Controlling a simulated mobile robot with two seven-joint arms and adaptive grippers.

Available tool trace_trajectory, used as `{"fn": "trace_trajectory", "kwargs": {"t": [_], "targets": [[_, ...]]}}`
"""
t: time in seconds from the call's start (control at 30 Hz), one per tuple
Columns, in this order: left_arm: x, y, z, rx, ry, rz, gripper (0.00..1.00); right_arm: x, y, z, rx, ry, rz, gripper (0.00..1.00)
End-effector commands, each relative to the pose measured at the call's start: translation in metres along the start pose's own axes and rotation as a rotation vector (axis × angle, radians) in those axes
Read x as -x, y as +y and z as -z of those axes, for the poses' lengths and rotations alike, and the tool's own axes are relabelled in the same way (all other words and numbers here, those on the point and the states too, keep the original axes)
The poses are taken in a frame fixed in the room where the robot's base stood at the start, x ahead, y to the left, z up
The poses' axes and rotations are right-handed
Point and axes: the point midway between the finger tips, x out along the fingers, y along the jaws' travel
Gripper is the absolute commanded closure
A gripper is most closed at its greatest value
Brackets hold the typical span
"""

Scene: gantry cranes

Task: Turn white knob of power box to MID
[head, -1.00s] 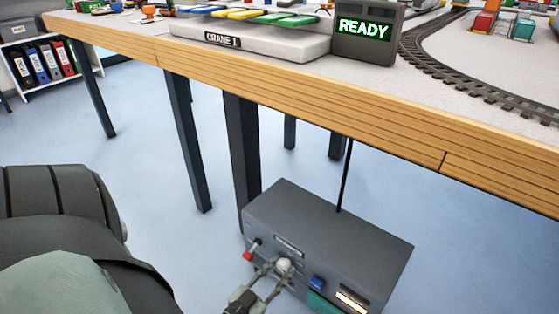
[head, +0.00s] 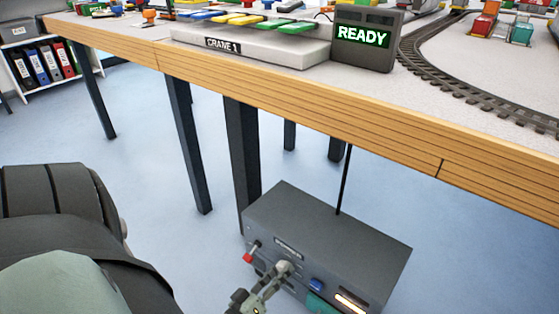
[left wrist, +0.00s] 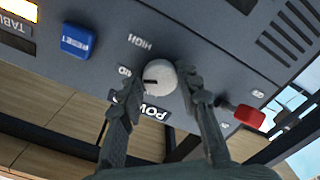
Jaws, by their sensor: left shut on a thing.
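The power box (head: 330,235) is a dark grey box under the table. Its white knob (left wrist: 160,84) has a black pointer line and sits between the two fingers of my left gripper (left wrist: 155,88) in the left wrist view. The fingers are shut on the knob from both sides. The word HIGH shows beside the knob, and a partly hidden label ending in D lies near the pointer line. In the head view my left gripper (head: 272,280) reaches the front of the box, where the knob (head: 284,267) shows partly. My right gripper is not in view.
A red-tipped lever (head: 250,254) is close beside the knob, also in the left wrist view (left wrist: 248,116). A blue RESET button (left wrist: 77,41) is on the other side. The wooden table edge (head: 300,105) and dark legs stand above and behind the box.

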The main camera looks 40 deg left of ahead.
Motion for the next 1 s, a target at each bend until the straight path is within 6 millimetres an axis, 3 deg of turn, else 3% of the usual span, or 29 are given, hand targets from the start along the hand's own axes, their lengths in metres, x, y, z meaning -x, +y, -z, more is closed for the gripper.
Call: {"fn": "trace_trajectory", "kwargs": {"t": [0.77,0.8,0.93,1.0], "targets": [[0.0013,0.0001,-0.0012,0.096,-0.003,0.000,0.96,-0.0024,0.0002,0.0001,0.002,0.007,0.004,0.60],[0.0012,0.0001,-0.0012,0.096,-0.003,0.000,0.62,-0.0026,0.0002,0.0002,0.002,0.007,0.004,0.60],[0.0010,0.0001,-0.0009,0.096,-0.002,0.000,0.46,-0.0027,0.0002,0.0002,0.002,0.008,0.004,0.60],[0.0008,0.0001,-0.0007,0.096,-0.002,0.000,0.46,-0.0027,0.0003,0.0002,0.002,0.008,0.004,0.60]]}}
